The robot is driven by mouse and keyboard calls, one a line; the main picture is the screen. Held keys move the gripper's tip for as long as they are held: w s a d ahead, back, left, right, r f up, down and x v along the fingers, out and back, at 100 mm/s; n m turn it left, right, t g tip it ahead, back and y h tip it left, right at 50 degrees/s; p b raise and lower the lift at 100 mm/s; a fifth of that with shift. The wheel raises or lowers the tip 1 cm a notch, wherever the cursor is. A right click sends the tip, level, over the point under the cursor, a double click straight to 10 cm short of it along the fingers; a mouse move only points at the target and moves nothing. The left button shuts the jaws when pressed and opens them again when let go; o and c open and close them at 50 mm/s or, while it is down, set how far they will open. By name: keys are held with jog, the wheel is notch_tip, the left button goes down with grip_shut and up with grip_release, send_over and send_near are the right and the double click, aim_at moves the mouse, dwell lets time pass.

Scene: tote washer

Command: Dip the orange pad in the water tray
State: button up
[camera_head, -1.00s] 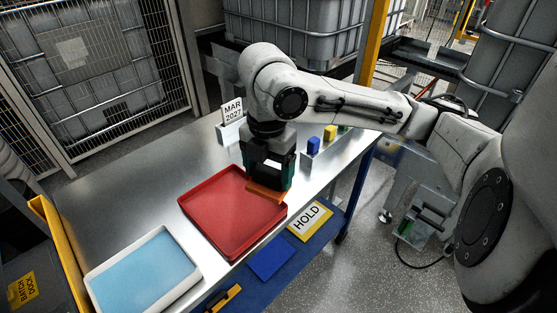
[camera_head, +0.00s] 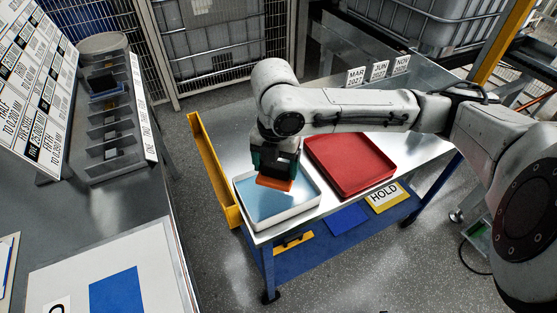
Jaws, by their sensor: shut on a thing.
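The orange pad (camera_head: 274,183) is a flat block held at the bottom of my gripper (camera_head: 275,174). My gripper points down and is shut on the pad or its dark holder; the fingers are partly hidden by the wrist. The water tray (camera_head: 298,213) is white-rimmed with light blue water, at the left end of the metal table. The pad is over the tray's back middle part. I cannot tell whether it touches the water.
A red tray (camera_head: 352,164) stands right of the water tray. A yellow side panel (camera_head: 213,168) stands at the table's left end. Date signs (camera_head: 380,72) stand at the back. A lower blue shelf holds a HOLD sign (camera_head: 388,197). A grey bench (camera_head: 135,215) is at the left.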

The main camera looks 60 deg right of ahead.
aim_at(276, 178)
jog(key=shift+f, duration=0.1)
dwell(0.4)
jog(key=shift+f+b, duration=2.15)
jog(key=shift+f, duration=0.45)
jog(key=shift+r, duration=0.1)
jog(key=shift+r+p, duration=3.15)
jog(key=shift+r, duration=0.5)
